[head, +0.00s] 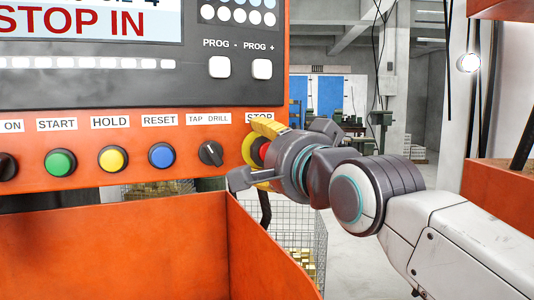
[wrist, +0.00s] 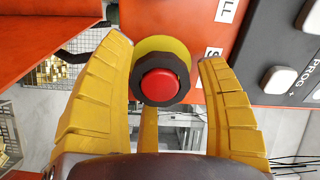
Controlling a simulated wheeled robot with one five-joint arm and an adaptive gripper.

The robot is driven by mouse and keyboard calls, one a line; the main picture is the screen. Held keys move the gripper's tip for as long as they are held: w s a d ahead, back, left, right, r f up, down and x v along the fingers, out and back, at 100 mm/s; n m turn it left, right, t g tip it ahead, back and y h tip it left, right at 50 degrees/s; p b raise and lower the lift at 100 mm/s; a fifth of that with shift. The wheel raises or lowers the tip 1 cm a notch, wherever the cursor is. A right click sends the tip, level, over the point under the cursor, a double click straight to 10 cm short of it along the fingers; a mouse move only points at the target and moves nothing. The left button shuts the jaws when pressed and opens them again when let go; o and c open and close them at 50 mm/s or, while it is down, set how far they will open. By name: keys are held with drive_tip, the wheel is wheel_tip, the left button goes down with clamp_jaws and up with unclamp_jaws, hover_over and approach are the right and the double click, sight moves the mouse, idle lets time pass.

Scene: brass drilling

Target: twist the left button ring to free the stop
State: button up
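The stop button (wrist: 159,84) is red, with a dark ridged ring (wrist: 178,65) around it and a yellow collar behind. In the head view the red button (head: 263,149) is at the right end of the orange panel's button row, under the STOP label, partly covered by my gripper (head: 247,153). In the wrist view my gripper (wrist: 164,50) is open, with one yellow finger on each side of the ring. Narrow gaps show between the fingers and the ring. How deep the fingertips reach past the ring is hard to tell.
The TAP/DRILL knob (head: 211,153) and the blue reset button (head: 162,155) sit just left of my gripper. The screen (head: 90,22) reads "STOP IN". An orange bin wall (head: 130,240) juts out below the panel. A wire basket (head: 295,235) stands under the stop button.

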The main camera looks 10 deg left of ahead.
drive_tip(key=c, duration=0.6)
drive_tip(key=m, duration=0.4)
drive_tip(key=shift+f+b, duration=0.1)
drive_tip(key=shift+b, duration=0.3)
drive_tip(key=shift+c, duration=0.2)
drive_tip(key=m, duration=0.4)
drive_tip(key=shift+m, duration=0.3)
drive_tip(key=o, duration=1)
drive_tip(key=shift+s+b, duration=0.1)
drive_tip(key=shift+b, duration=0.2)
drive_tip(key=b+v, duration=0.2)
drive_tip(key=v, duration=0.7)
drive_tip(key=shift+b, duration=0.4)
